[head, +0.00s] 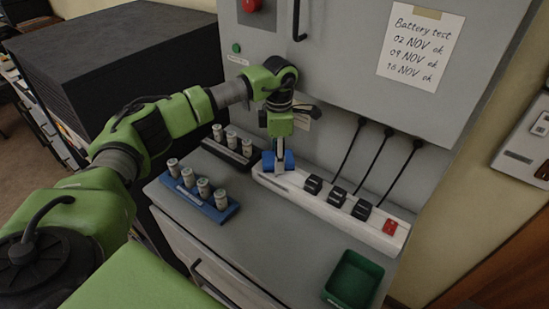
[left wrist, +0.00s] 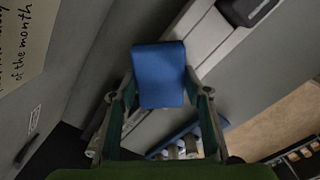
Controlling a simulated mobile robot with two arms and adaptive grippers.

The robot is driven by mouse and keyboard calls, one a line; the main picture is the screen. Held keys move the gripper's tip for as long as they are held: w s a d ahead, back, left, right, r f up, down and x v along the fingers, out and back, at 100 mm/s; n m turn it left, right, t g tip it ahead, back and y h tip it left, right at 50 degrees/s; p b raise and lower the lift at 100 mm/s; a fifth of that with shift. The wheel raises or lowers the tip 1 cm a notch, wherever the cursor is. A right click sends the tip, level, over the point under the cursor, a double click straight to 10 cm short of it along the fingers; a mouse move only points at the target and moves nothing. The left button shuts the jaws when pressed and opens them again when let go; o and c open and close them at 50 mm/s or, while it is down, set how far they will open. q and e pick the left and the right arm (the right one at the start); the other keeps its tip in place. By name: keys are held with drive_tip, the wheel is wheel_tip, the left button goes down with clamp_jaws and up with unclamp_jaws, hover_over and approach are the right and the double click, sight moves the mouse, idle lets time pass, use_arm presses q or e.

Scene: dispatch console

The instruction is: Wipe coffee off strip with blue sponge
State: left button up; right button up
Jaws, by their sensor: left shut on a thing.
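The blue sponge (head: 278,161) is held in my left gripper (head: 280,155) at the left end of the white power strip (head: 320,206). In the left wrist view the sponge (left wrist: 160,74) sits between the two fingers, in front of the strip (left wrist: 195,40). The sponge looks to be on or just above the strip; I cannot tell if it touches. Three black plugs (head: 337,196) and a red switch (head: 390,227) are on the strip. I see no clear coffee on the strip; the sponge and gripper hide part of its left end. My right gripper is not in view.
A blue rack (head: 222,213) and a black rack (head: 229,154), both with pale cylinders, stand left of the strip. A green tray (head: 353,280) lies at the front right. Black cords (head: 346,150) run from the plugs up to the grey cabinet (head: 345,60). The middle counter is clear.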

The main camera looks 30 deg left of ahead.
use_arm(q)
drive_tip(key=shift+s+f, duration=0.15)
drive_tip(key=shift+f, duration=0.05)
drive_tip(key=shift+s+f, duration=0.3)
drive_tip(key=shift+s, duration=0.05)
drive_tip(key=shift+s+a+p, duration=0.15)
drive_tip(key=shift+s+p, duration=0.35)
drive_tip(key=shift+s, duration=1.8)
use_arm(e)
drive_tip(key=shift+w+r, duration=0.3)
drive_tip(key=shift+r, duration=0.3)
use_arm(q)
drive_tip(key=shift+w+a+r+p, duration=0.15)
drive_tip(key=shift+r+p, duration=0.65)
drive_tip(key=shift+r, duration=0.8)
drive_tip(key=shift+w+d+r+p, duration=0.1)
drive_tip(key=shift+r+p, duration=0.7)
drive_tip(key=shift+r, duration=0.75)
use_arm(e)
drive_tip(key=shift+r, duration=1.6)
